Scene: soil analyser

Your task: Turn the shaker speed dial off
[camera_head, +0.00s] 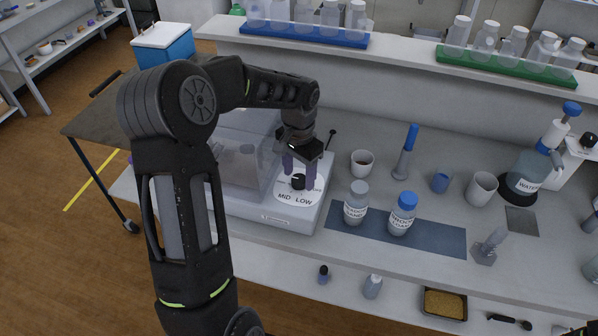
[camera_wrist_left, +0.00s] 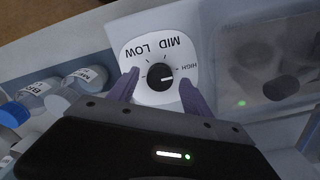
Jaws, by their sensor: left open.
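The shaker (camera_head: 270,212) is a white box with a clear cover on the bench. Its black speed dial (camera_head: 298,181) sits on a round white plate at its right front. In the left wrist view the dial (camera_wrist_left: 160,76) has a white pointer mark toward the right, near HIGH. LOW and MID are also readable there; an OFF mark is not visible. My left gripper (camera_head: 301,170) is open over the dial, pointing down. Its purple fingers stand on either side of the knob (camera_wrist_left: 160,88), apparently with gaps. My right gripper is not in view.
Two labelled bottles (camera_head: 356,203) (camera_head: 402,214) stand on a blue mat (camera_head: 440,238) right of the shaker. A cup (camera_head: 362,163) stands behind them. A shelf with bottle racks (camera_head: 305,33) runs along the back. A green light shows on the shaker in the wrist view (camera_wrist_left: 242,103).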

